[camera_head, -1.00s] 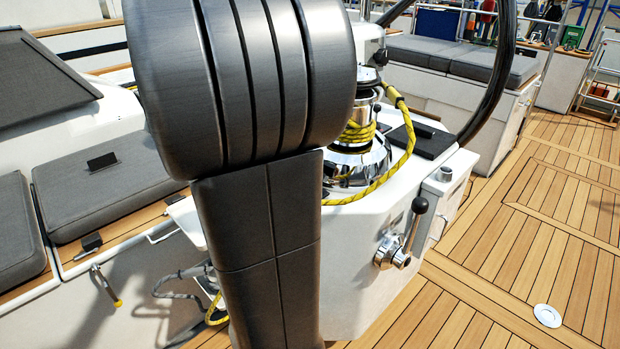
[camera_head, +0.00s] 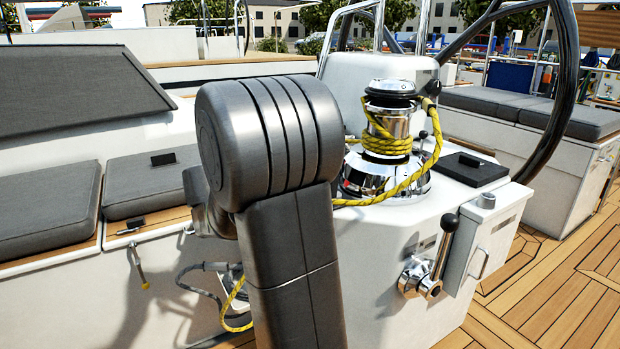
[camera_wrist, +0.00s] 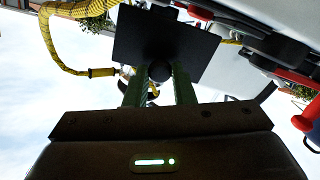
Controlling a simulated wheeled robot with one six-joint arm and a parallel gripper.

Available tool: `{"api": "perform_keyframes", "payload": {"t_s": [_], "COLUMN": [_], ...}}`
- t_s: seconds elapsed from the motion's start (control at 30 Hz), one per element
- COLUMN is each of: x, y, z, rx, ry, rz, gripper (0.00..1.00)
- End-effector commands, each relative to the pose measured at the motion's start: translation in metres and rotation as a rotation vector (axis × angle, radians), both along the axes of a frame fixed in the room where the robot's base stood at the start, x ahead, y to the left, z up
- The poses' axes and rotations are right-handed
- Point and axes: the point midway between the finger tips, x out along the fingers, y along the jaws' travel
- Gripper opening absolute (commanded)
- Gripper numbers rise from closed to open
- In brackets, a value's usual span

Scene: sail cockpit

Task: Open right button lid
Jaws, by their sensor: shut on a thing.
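In the wrist view, my gripper (camera_wrist: 160,86) has its two fingers shut on a round black knob (camera_wrist: 160,71). A dark square plate (camera_wrist: 142,33), which looks like a lid, is right behind the knob. In the head view, a flat black lid (camera_head: 468,168) with a small raised handle lies on the white console, right of the winch, and looks closed. No gripper shows at that lid. My own arm stands in front and my gripper is hidden there. I cannot tell whether the plate in the wrist view is this same lid.
A chrome winch (camera_head: 388,140) wrapped with yellow rope (camera_head: 387,143) stands on the white console (camera_head: 385,240). A black-knobbed lever (camera_head: 442,250) juts from its front. A steering wheel (camera_head: 568,90) rises behind. Grey seat cushions (camera_head: 155,180) lie left. Wooden deck (camera_head: 560,300) is clear at right.

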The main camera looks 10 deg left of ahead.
Motion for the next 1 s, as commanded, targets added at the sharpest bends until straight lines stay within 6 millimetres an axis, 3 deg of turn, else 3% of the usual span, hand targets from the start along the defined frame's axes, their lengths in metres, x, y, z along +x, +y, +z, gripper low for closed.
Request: {"api": "perform_keyframes", "payload": {"t_s": [0.4,0.97,1.0], "x": [-0.0061,-0.0072,-0.0072], "y": [0.0083,0.0092,0.0092], "z": [-0.0108,-0.0116,-0.0116], "rx": [-0.161,-0.184,-0.184], "ry": [-0.122,-0.143,-0.143], "rz": [-0.001,-0.001,-0.001], "gripper": [0.0,0.0,0.25]}}
